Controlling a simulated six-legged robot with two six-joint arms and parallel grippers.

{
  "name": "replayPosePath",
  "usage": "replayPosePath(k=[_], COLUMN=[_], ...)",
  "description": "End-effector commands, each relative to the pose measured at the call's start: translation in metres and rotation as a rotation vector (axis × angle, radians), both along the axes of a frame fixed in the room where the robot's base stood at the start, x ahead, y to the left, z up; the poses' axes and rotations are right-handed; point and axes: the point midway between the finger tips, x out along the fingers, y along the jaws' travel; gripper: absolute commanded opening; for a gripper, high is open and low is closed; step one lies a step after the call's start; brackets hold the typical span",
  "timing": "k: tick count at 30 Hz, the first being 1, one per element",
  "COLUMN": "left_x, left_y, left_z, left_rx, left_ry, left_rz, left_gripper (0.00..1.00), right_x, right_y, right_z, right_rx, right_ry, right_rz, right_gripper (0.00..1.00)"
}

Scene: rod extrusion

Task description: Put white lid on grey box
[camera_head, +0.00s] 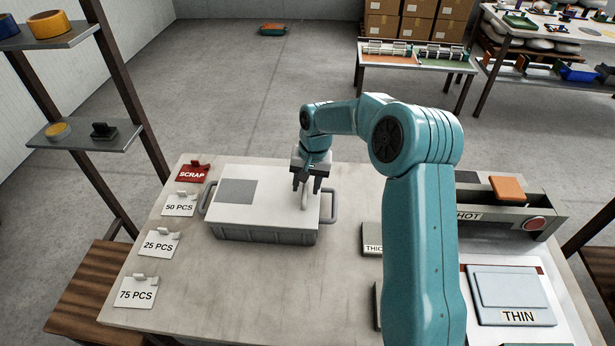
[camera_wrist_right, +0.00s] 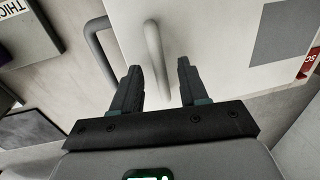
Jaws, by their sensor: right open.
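The white lid (camera_head: 265,205) with a grey square patch lies flat on top of the grey box (camera_head: 262,235) and covers its opening. The box has a handle at each end. The lid's upright handle (camera_wrist_right: 153,48) shows in the wrist view, just ahead of and roughly between the fingertips. My right gripper (camera_head: 307,188) is open above the right part of the lid, at its handle. The open fingers also show in the wrist view (camera_wrist_right: 159,68). Whether a finger touches the handle I cannot tell. My left gripper is not in view.
Label cards, SCRAP (camera_head: 192,172) and 50, 25 and 75 PCS, stand along the table's left side. A HOT-marked unit (camera_head: 510,222) with an orange block and a THIN plate (camera_head: 512,296) lie right. The table (camera_head: 235,290) is clear in front of the box.

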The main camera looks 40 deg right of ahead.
Motion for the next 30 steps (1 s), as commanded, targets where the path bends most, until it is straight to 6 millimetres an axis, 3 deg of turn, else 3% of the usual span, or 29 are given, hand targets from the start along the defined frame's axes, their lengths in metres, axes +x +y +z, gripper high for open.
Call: replayPosePath(k=[5, 18, 24, 30], left_x=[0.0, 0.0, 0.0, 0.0], left_y=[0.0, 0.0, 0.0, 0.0], left_z=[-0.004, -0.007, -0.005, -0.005], left_rx=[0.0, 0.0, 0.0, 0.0], left_ry=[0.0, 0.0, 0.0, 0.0], left_rz=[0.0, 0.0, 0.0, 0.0], left_gripper=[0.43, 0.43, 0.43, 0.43], right_x=[-0.001, -0.013, -0.016, -0.018], right_y=[-0.003, -0.012, -0.014, -0.015], right_z=[0.022, 0.132, 0.157, 0.162], right_rx=[-0.003, -0.001, -0.001, 0.0], right_ry=[-0.007, -0.006, -0.005, -0.003], right_rz=[-0.001, -0.001, -0.001, 0.0], right_gripper=[0.44, 0.44, 0.44, 0.44])
